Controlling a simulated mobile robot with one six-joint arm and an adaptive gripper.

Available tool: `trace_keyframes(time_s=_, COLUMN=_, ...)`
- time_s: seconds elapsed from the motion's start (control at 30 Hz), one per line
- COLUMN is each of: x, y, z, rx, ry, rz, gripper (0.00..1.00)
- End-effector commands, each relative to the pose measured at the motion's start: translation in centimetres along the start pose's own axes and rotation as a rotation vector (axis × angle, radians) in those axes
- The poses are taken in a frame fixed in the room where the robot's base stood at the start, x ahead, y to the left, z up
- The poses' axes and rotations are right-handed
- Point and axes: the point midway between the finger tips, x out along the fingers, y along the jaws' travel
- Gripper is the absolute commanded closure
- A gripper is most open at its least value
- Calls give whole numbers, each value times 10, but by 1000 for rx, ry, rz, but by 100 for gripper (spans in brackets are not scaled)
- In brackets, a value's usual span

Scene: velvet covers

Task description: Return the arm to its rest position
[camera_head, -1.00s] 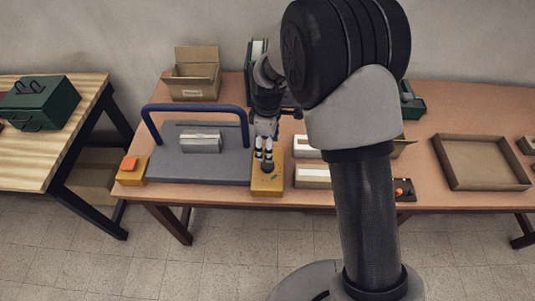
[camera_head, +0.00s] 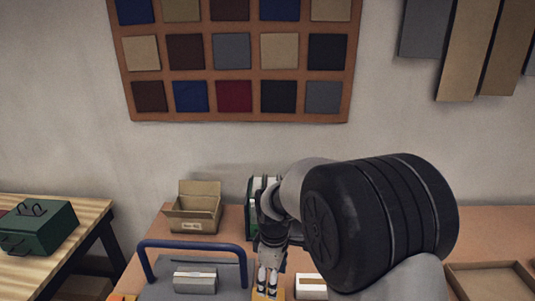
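My arm rises from the lower right of the head view, its large dark joint in front of the table. It reaches to my gripper (camera_head: 267,281), which points down over the yellow block (camera_head: 282,295) near the bottom edge. The two pale fingertips show side by side, with nothing clearly held between them. The view is too small and oblique to tell how far apart they are. The lower part of the yellow block is cut off by the frame.
A grey fixture with a blue handle (camera_head: 192,245) and a small grey block (camera_head: 195,281) stand left of my gripper. A cardboard box (camera_head: 194,212) is behind. A white box (camera_head: 311,287) and a cardboard tray (camera_head: 491,280) lie to the right. A green toolbox (camera_head: 38,229) sits on the left table.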

Motion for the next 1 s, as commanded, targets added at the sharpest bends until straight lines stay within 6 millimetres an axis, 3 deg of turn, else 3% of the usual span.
trace_keyframes(time_s=0.03, x=-24, y=-3, z=11, rx=58, ry=15, rz=23, gripper=41)
trace_keyframes(time_s=0.2, x=-94, y=-30, z=57, rx=316, ry=64, rz=83, gripper=41)
trace_keyframes(time_s=0.43, x=-156, y=-87, z=120, rx=667, ry=146, rz=156, gripper=41)
trace_keyframes(time_s=0.6, x=-176, y=-137, z=160, rx=920, ry=219, rz=202, gripper=41)
trace_keyframes(time_s=0.73, x=-177, y=-169, z=183, rx=1079, ry=269, rz=225, gripper=41)
trace_keyframes(time_s=1.0, x=-172, y=-197, z=200, rx=1229, ry=319, rz=243, gripper=41)
